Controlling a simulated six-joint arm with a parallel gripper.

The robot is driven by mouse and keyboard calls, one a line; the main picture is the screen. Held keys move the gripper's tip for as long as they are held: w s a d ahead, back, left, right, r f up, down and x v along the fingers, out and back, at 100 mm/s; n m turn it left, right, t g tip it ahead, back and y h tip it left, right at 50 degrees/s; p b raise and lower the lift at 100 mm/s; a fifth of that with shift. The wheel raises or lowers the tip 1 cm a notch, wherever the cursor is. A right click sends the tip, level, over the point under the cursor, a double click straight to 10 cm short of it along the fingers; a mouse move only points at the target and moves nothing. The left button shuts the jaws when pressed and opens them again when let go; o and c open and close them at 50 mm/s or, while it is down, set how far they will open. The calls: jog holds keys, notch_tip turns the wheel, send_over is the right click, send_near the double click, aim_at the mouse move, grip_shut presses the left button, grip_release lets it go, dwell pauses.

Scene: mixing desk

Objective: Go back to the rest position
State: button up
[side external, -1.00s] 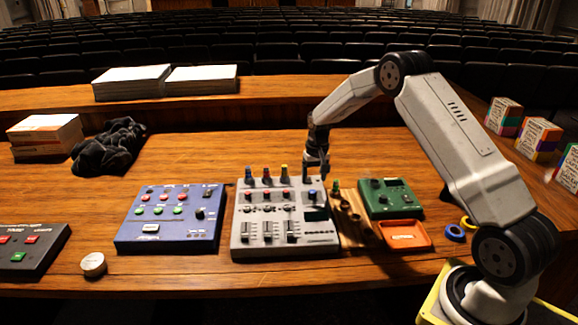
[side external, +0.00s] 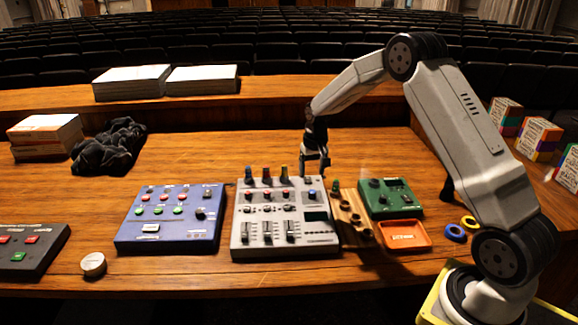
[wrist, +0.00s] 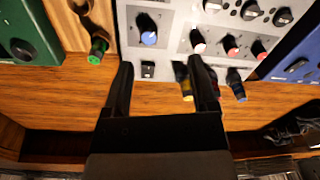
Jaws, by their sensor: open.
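My gripper (side external: 315,168) is above the far right corner of the grey mixer (side external: 252,238) in the side view. The grey mixer also shows in the wrist view (wrist: 180,38), beyond the fingertips. Blue, red and yellow knobs stand along the mixer's far edge. One finger partly covers the yellow knob (wrist: 184,82) in the wrist view.
A wooden rack (side external: 352,215) with a green knob (side external: 335,185) stands right of the mixer. Beside it are a green box (side external: 392,198) and an orange tray (side external: 405,235). A blue panel (side external: 170,218) lies left. The wood behind the mixer is mostly clear.

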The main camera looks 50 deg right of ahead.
jog(key=s+a+r+n+t, duration=0.1)
jog(key=s+a+r+n, duration=0.1)
jog(key=s+a, duration=0.7)
jog(key=s+a+r+n+t, duration=0.1)
jog(key=s+a+r+n, duration=0.2)
jog(key=s+a, duration=0.6)
jog(key=s+n, duration=0.1)
jog(key=s, duration=0.2)
jog(key=shift+s+a, duration=0.3)
jog(key=shift+a, duration=0.1)
